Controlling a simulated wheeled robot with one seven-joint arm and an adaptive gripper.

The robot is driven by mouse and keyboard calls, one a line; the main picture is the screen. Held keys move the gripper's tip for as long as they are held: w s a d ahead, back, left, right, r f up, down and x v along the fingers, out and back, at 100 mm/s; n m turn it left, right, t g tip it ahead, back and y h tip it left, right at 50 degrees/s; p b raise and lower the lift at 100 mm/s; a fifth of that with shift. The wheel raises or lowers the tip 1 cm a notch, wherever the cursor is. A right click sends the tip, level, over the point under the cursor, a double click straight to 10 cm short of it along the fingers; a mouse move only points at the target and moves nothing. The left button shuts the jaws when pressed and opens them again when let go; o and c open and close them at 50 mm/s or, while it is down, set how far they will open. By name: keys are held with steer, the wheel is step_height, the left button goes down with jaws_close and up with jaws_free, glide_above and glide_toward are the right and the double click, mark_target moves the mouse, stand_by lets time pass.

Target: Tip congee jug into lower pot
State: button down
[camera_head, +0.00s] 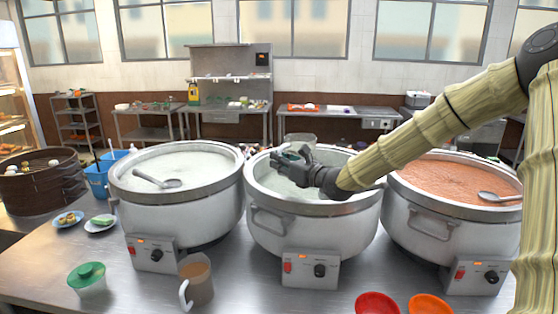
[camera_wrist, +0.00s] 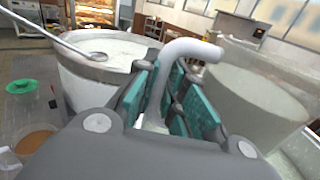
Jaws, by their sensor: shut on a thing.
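My gripper (camera_head: 303,157) is over the middle pot (camera_head: 312,212), shut on the white handle (camera_wrist: 184,50) of a clear jug. In the wrist view the jug (camera_wrist: 268,62) stands at the right, with pale congee (camera_wrist: 255,105) inside. In the head view the jug (camera_head: 300,138) shows only partly behind my gripper, above the far side of the middle pot. The middle pot's pale congee (camera_head: 275,182) sits well below its rim. The left pot (camera_head: 178,205) is filled with pale congee nearer its rim. I cannot tell exactly how far the jug tilts.
The right pot (camera_head: 432,215) holds orange-red food. Ladles lie in the left pot (camera_head: 160,180) and right pot (camera_head: 497,197). A jug of brown liquid (camera_head: 197,280), a green-lidded bowl (camera_head: 88,278), a red bowl (camera_head: 377,303) and an orange bowl (camera_head: 430,304) stand along the front.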

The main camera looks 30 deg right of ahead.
steer(key=shift+f, duration=0.35)
steer(key=shift+r+m+p, duration=0.3)
steer(key=shift+r+p, duration=0.05)
steer(key=shift+r, duration=0.05)
steer(key=shift+r+m+p, duration=0.4)
steer(key=shift+r+p, duration=0.05)
steer(key=shift+p, duration=0.15)
